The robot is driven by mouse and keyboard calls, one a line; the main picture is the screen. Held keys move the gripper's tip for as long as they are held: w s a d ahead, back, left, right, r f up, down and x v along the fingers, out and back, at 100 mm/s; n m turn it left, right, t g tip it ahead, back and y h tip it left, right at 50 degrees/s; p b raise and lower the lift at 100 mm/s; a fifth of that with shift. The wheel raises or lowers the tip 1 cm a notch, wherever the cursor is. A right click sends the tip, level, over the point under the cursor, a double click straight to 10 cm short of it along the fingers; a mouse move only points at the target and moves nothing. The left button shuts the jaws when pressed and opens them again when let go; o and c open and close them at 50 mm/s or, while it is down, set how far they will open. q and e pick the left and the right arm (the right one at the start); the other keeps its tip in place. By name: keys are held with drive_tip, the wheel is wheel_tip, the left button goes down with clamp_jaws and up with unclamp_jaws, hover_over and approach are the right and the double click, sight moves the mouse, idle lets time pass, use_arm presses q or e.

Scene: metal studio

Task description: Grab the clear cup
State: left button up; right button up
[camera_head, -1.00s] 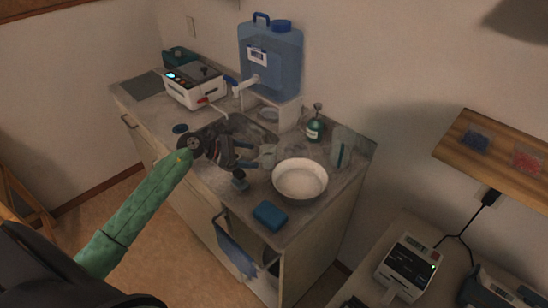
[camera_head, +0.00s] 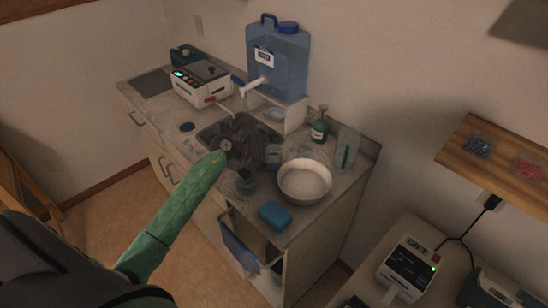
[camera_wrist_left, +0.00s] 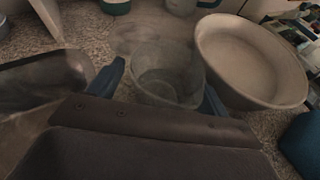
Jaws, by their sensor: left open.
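The clear cup (camera_wrist_left: 165,72) stands on the speckled counter in the left wrist view, between the two blue fingertips of my left gripper (camera_wrist_left: 162,90). The fingers are apart, and I cannot tell whether either touches the cup. In the head view the cup (camera_head: 274,153) is a faint see-through shape left of the white bowl. My left gripper (camera_head: 260,165) is low over the counter there, beside the sink, and its dark body hides part of the sink. My right gripper is in neither view.
The white bowl (camera_head: 304,181) stands close to the right of the cup. A blue sponge (camera_head: 275,214) lies near the front edge. A green bottle (camera_head: 319,130), a clear pitcher (camera_head: 347,148) and a blue water jug (camera_head: 278,62) stand behind.

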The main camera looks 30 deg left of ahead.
use_arm(q)
drive_tip(key=c, duration=1.1)
drive_tip(key=shift+r, duration=0.15)
